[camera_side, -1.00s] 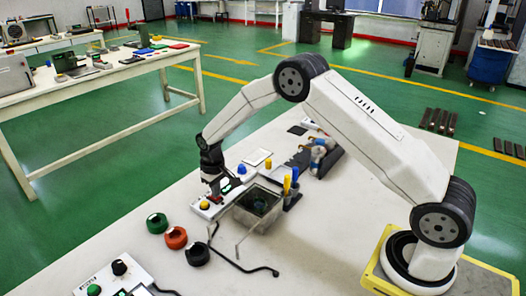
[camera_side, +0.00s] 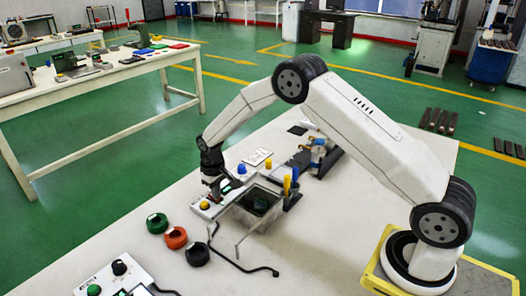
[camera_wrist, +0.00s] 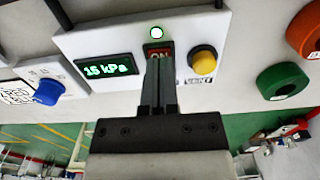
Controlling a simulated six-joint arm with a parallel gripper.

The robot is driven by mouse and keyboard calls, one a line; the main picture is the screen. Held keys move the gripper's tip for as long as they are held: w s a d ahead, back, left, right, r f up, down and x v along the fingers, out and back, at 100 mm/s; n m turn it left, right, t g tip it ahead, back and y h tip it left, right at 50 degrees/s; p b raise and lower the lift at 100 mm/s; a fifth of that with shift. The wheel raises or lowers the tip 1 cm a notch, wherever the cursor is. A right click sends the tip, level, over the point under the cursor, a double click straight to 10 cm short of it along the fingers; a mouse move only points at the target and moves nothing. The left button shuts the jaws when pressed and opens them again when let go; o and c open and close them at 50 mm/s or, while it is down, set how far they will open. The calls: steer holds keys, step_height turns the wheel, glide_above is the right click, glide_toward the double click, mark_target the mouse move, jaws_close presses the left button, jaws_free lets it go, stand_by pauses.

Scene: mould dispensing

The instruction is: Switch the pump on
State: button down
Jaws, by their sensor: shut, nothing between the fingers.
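The white control panel (camera_wrist: 105,38) spans the top of the wrist view and shows small in the side view (camera_side: 196,209). Its switch (camera_wrist: 158,53), marked ON on red, sits in the middle, partly hidden behind my fingertips. A round lamp (camera_wrist: 156,33) above the switch looks white with a green rim. The green display (camera_wrist: 104,67) seems to read 15 kPa. My gripper (camera_wrist: 159,65) is shut and empty, its tips at the lower edge of the switch; whether they touch it I cannot tell. In the side view my gripper (camera_side: 216,190) is low over the panel.
A yellow knob (camera_wrist: 203,63) marked VENT sits right of the fingers, and a blue knob (camera_wrist: 48,91) lies left. Green (camera_side: 157,223), orange (camera_side: 175,238) and black (camera_side: 197,254) rings lie nearby. A clear-walled box (camera_side: 257,203) stands close right of my gripper.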

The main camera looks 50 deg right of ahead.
mark_target(219, 200)
steer(key=shift+r, duration=3.45)
steer(key=s+r+t, duration=0.1)
steer(key=s+r, duration=0.1)
steer(key=s, duration=1.1)
steer(key=s+a+r+t, duration=0.1)
steer(key=s+r, duration=0.2)
steer(key=s, duration=1)
steer(key=shift+a+r+t, duration=0.25)
steer(key=shift+t, duration=0.05)
